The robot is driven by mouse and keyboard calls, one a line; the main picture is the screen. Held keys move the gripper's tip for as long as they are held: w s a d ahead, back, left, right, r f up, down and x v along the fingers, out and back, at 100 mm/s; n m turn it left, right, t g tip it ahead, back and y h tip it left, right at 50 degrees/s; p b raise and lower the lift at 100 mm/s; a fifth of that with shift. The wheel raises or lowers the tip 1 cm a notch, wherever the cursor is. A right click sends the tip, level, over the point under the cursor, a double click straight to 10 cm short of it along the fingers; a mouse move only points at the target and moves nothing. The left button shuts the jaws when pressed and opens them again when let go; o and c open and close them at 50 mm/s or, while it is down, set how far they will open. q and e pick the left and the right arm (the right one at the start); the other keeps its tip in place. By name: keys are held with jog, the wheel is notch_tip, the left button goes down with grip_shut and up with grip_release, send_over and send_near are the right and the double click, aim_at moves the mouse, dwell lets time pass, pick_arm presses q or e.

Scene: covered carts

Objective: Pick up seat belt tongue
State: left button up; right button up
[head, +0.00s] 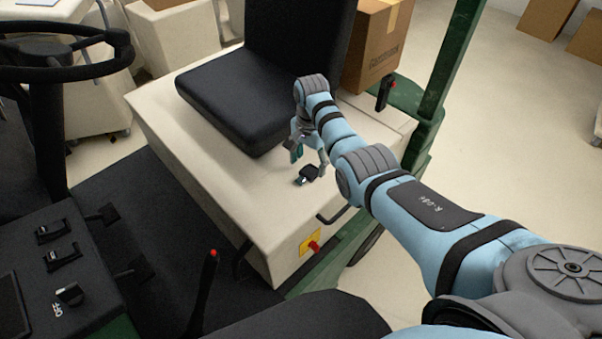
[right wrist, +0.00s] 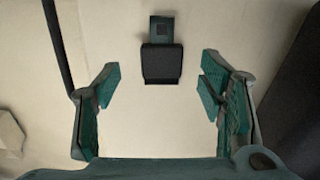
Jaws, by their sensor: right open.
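The seat belt tongue (right wrist: 162,62) shows in the right wrist view as a black block with a small metallic, teal-tinted plate above it. It lies on the pale seat base between and beyond my open fingertips. In the head view the tongue (head: 308,174) is a small dark piece on the seat base, just in front of the seat. My right gripper (head: 308,158) is open and empty, close above and behind the tongue; its fingers (right wrist: 160,84) are spread wide in the right wrist view and do not touch it. My left gripper is not in view.
The black seat (head: 235,105) stands beside my right gripper. A cardboard box (head: 375,50), a green post (head: 452,60) and a black lever (head: 385,92) are behind. A red knob on a yellow plate (head: 311,245) and a handle (head: 333,215) are at the base's front.

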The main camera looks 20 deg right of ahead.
aim_at(308, 171)
jog(key=f+b, duration=0.2)
jog(key=f, duration=0.2)
jog(key=shift+w+b, duration=0.35)
jog(key=shift+b, duration=0.05)
jog(key=shift+s, duration=0.1)
jog(key=shift+s+r, duration=0.15)
jog(key=shift+r, duration=0.1)
jog(key=shift+c, duration=0.4)
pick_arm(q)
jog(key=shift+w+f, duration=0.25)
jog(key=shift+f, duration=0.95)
pick_arm(e)
jog(key=c, duration=1.2)
jog(key=shift+r, duration=0.1)
